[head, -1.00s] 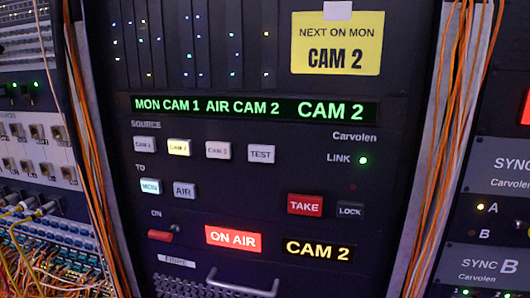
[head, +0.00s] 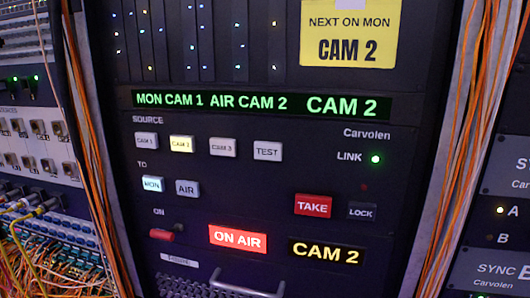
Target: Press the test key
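The TEST key (head: 268,151) is a pale, unlit key at the right end of the SOURCE row on the black Carvolen panel (head: 330,210). Left of it are the CAM 1 key (head: 146,140), the lit yellowish CAM 2 key (head: 181,144) and the CAM 3 key (head: 222,147). The display (head: 260,104) reads MON CAM 1, AIR CAM 2, CAM 2. The MON key (head: 152,184) glows pale blue; the AIR key (head: 186,188) is unlit. Neither of my grippers shows in the head view.
A red TAKE key (head: 313,206) and a dark LOCK key (head: 361,211) sit lower right. A lit ON AIR sign (head: 238,238) and a red switch (head: 162,236) are below. Orange cables (head: 466,130) run down both sides. A yellow note (head: 349,35) reads NEXT ON MON CAM 2.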

